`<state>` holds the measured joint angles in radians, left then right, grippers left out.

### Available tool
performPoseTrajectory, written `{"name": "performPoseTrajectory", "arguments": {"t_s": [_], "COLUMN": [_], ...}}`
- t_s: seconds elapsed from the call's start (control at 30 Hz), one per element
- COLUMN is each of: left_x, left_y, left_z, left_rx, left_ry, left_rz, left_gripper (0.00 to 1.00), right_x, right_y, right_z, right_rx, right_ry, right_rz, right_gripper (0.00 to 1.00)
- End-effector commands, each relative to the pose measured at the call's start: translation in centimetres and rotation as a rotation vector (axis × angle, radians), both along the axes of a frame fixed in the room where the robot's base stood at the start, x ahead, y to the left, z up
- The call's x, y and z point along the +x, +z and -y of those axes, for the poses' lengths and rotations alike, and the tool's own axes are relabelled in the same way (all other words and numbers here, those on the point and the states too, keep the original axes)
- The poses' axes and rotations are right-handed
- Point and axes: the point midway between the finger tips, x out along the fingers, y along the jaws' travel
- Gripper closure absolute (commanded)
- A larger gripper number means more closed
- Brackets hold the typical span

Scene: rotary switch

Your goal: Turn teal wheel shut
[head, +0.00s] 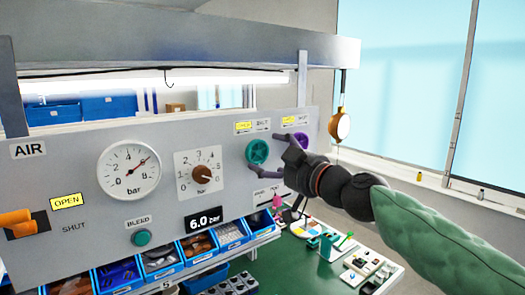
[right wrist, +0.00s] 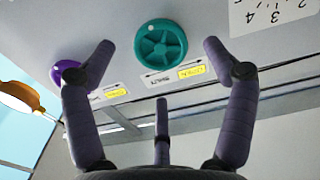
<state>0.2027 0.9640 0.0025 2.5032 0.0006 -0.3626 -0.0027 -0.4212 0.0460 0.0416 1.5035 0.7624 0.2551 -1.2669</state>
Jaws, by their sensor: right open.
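The teal wheel (head: 257,151) is a round, spoked handwheel on the right part of the grey panel, with a small label above it that has a yellow part. In the right wrist view the teal wheel (right wrist: 160,52) shows whole, between and beyond my fingertips. My right gripper (head: 268,155) is open and empty in front of the wheel. Its fingers are spread to either side, and the third finger shows low in the middle of the wrist view (right wrist: 160,75). I see no clear contact with the wheel. My left gripper is out of view.
A purple wheel (head: 301,140) sits close to the right of the teal one, partly hidden by my gripper. Blue bins (head: 160,262) stand below.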

Motion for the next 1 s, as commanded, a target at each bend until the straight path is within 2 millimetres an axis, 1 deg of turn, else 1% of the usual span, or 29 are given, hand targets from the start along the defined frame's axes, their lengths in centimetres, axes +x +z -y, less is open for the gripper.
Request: {"name": "performPoseTrajectory", "arguments": {"t_s": [0.03, 0.1, 0.3, 0.43, 0.67, 0.7, 0.77, 0.8, 0.9, 1.0], "left_x": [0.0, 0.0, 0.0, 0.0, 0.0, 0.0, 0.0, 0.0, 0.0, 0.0], "left_y": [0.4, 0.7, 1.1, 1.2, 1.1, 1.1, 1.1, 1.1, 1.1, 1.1], "left_z": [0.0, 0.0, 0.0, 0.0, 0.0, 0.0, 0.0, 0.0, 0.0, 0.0], "left_rx": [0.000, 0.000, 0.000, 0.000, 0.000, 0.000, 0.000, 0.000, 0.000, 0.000], "left_ry": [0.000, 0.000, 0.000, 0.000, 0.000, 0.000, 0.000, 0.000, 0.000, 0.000], "left_rz": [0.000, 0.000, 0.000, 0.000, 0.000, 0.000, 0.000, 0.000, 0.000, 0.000], "left_gripper": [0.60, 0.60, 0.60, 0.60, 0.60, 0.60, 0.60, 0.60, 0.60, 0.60], "right_x": [0.8, 1.6, 3.0, 3.4, 3.4, 3.4, 3.4, 3.4, 3.4, 3.4], "right_y": [0.1, 0.1, 0.1, 0.0, 0.0, 0.0, 0.0, 0.0, 0.0, -0.1], "right_z": [-0.6, -1.1, -2.2, -2.4, -2.4, -2.4, -2.4, -2.4, -2.4, -2.4], "right_rx": [0.001, 0.000, 0.000, 0.001, 0.001, 0.001, 0.001, 0.001, 0.001, 0.000], "right_ry": [0.001, 0.000, -0.001, -0.001, -0.001, -0.001, -0.001, -0.001, -0.001, -0.001], "right_rz": [-0.002, -0.001, 0.000, 0.000, 0.000, 0.000, 0.000, 0.000, 0.000, -0.001], "right_gripper": [0.15, 0.15, 0.15, 0.15, 0.15, 0.18, 0.35, 0.46, 0.71, 0.71]}}
